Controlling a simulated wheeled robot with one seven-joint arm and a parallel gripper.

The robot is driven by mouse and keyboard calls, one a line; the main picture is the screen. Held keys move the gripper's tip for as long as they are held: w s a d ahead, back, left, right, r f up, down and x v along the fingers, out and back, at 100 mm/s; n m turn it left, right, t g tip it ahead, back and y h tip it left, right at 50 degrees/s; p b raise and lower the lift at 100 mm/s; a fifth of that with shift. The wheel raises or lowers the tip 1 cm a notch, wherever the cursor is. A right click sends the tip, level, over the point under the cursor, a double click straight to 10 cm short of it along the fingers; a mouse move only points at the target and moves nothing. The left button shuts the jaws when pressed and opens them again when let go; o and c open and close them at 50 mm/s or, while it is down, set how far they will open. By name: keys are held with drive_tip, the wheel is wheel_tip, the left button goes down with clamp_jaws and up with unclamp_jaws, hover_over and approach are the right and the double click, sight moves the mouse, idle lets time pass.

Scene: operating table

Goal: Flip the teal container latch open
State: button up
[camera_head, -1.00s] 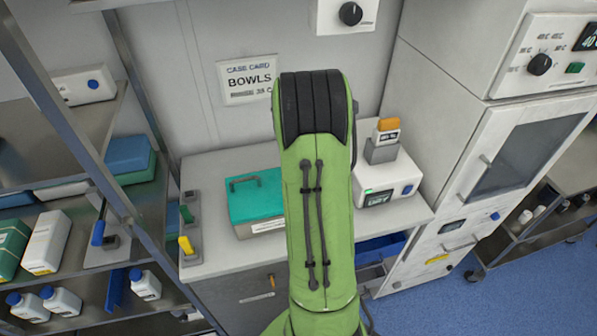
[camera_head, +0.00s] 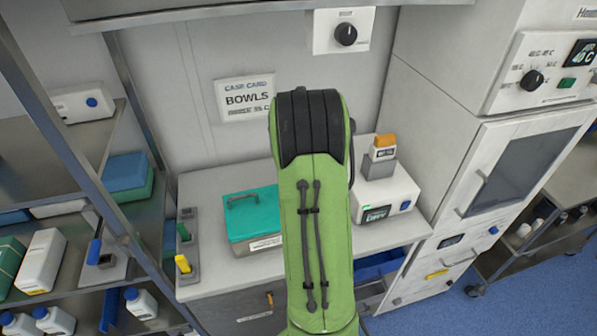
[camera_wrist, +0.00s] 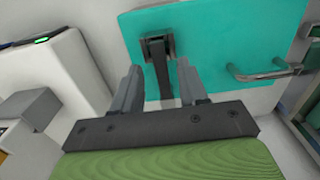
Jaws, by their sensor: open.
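The teal container (camera_head: 252,214) stands on the counter, left of my green arm, with its right part hidden behind the arm. In the wrist view its teal lid (camera_wrist: 212,38) fills the top, with a grey bar handle (camera_wrist: 262,74) at the right. A dark latch (camera_wrist: 158,50) is mounted on the lid, and its strap runs down between my fingers. My gripper (camera_wrist: 158,72) is open, one finger on each side of the latch strap. I cannot tell whether either finger touches it. In the head view my gripper is hidden behind the arm.
A white device (camera_head: 385,200) with a display stands right of the container; it shows close at left in the wrist view. A grey block with yellow and green levers (camera_head: 184,245) is left of the container. Metal shelves (camera_head: 60,175) stand left, white cabinets (camera_head: 500,170) right.

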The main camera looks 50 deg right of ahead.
wheel_tip(320, 180, up, 15)
drive_tip(key=p, duration=0.2)
drive_tip(key=shift+f, duration=0.1)
drive_tip(key=s+a+r+n+t, duration=0.1)
drive_tip(key=a+r+n, duration=0.15)
drive_tip(key=a, duration=0.65)
drive_tip(key=s+a+r+n+t, duration=0.1)
drive_tip(key=a+r+t, duration=0.15)
drive_tip(key=a, duration=0.65)
drive_tip(key=s+a+f+n+t, duration=0.2)
drive_tip(key=s+a+f+n, duration=0.1)
drive_tip(key=s+a, duration=0.8)
drive_tip(key=shift+f, duration=0.4)
